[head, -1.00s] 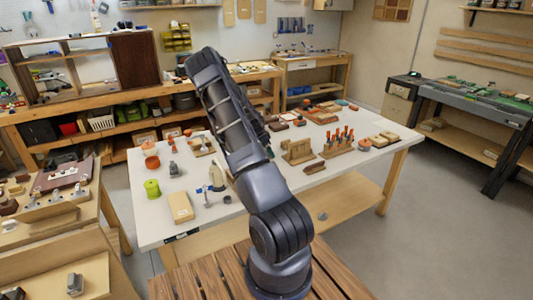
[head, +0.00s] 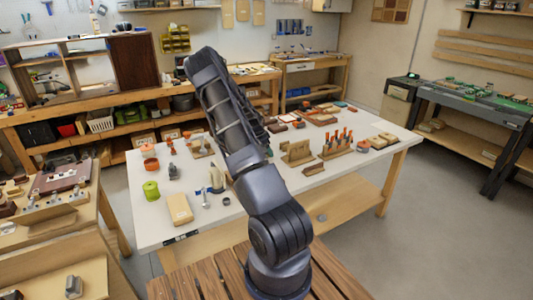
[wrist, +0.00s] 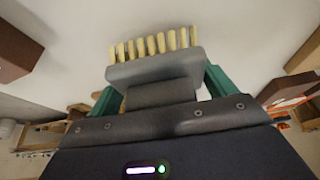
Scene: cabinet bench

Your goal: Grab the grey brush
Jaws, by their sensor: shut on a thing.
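The grey brush (wrist: 155,70) shows in the wrist view, with a row of pale yellow bristles pointing up in the picture. My gripper (wrist: 160,92) is shut on its grey body, with one green finger at each side. The bristles stand out beyond the fingers against a pale surface. Whether the brush touches that surface I cannot tell. In the head view my arm hides the gripper and the brush.
The white table (head: 150,220) carries several items: a green spool (head: 151,189), a tan block (head: 179,208), a rack of orange-handled tools (head: 337,145) and a wooden holder (head: 297,152). A shelf unit (head: 85,70) stands behind. Floor is free at the right.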

